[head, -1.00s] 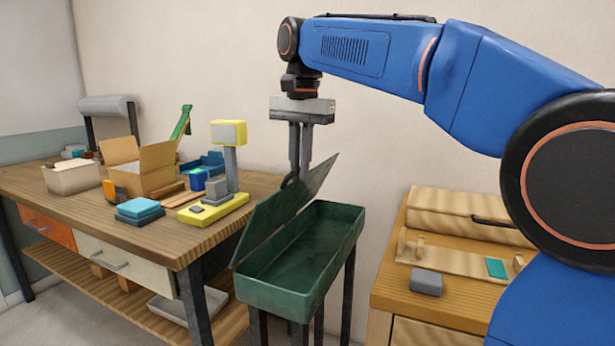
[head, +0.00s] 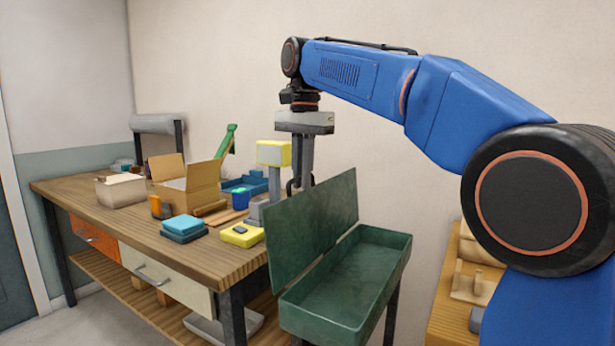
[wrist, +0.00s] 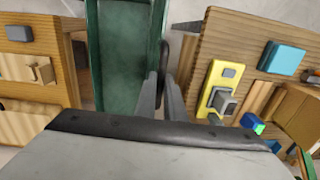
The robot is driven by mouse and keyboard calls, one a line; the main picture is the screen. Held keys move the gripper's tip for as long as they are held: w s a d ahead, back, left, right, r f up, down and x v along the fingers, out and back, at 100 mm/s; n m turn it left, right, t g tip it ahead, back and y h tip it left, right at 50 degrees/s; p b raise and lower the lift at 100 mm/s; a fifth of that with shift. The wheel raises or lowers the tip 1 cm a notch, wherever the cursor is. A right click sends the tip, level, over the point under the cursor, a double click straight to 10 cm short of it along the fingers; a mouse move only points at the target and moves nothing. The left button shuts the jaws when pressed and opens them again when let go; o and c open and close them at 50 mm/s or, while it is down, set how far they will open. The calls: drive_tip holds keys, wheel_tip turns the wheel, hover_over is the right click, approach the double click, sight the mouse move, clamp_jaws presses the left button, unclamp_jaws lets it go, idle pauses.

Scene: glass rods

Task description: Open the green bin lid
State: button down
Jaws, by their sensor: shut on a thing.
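The green bin (head: 345,290) stands on dark legs beside the workbench. Its lid (head: 312,225) is raised to nearly upright on the bin's left side, and the inside is open to view and looks empty. My gripper (head: 298,185) points down behind the lid, shut on the lid's dark handle, which is mostly hidden in the head view. In the wrist view, my fingers (wrist: 160,100) close at the dark handle (wrist: 163,60) beside the lid's edge, with the bin's inside (wrist: 122,60) to their left.
The workbench (head: 110,208) on the left holds a yellow scale-like device (head: 243,235), a cardboard box (head: 190,190), teal blocks (head: 184,226) and a blue cup (head: 240,197), close to the lid. A wooden cabinet (head: 445,320) stands at the right.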

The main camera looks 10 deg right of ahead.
idle(0.3)
drive_tip(key=c, duration=2.1)
unclamp_jaws()
drive_tip(key=shift+r, duration=0.15)
drive_tip(key=shift+d+r, duration=0.15)
drive_tip(key=shift+r, duration=3.5)
drive_tip(key=shift+s, duration=0.1)
